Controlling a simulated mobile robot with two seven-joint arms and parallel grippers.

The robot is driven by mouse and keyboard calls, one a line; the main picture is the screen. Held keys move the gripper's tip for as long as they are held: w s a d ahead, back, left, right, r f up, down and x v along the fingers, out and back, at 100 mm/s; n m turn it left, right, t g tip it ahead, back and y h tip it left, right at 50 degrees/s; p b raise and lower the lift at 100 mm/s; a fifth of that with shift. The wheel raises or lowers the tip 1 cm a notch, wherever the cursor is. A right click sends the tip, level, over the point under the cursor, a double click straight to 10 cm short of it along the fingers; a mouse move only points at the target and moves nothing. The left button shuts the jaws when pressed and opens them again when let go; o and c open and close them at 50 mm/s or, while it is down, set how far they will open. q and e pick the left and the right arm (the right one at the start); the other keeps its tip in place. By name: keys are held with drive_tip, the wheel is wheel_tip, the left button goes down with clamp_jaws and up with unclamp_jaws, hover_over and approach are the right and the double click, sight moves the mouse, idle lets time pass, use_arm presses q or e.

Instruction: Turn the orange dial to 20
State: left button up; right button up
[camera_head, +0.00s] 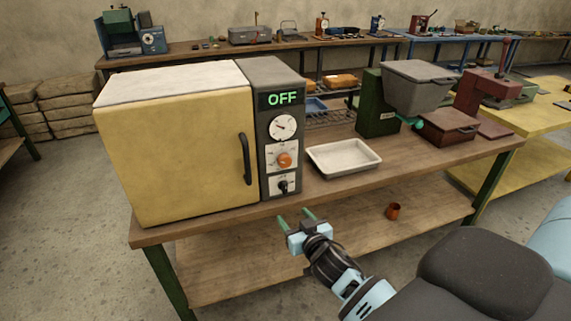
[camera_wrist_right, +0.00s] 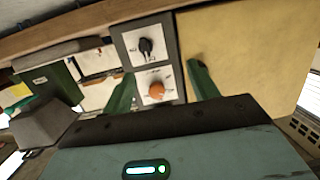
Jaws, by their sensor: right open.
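The orange dial (camera_head: 284,160) sits on the dark control panel (camera_head: 268,119) of a yellow oven (camera_head: 180,150), between a white gauge above and a black knob (camera_head: 282,187) below. The display above reads OFF. The dial's numbers are too small to read. My right gripper (camera_head: 296,217) is open and empty, in front of and below the panel, apart from the dial. In the right wrist view the orange dial (camera_wrist_right: 156,90) appears between the two green fingers (camera_wrist_right: 162,85), with the black knob (camera_wrist_right: 145,47) above it. My left gripper is not in view.
A white tray (camera_head: 343,156) lies on the bench right of the panel. A green machine with a grey hopper (camera_head: 416,85) stands farther right. The oven's dark handle (camera_head: 245,158) sticks out left of the panel. A small copper cup (camera_head: 393,211) is on the lower shelf.

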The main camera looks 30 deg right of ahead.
drive_tip(key=m+t+h, duration=0.2)
approach(286, 164)
drive_tip(key=w, duration=0.2)
drive_tip(key=shift+y, duration=0.3)
drive_tip(key=shift+d+x, duration=0.2)
drive_tip(key=shift+x, duration=1.85)
drive_tip(key=shift+d+x, duration=0.15)
drive_tip(key=shift+x, duration=1.85)
drive_tip(key=shift+r, duration=0.15)
drive_tip(key=c, duration=1)
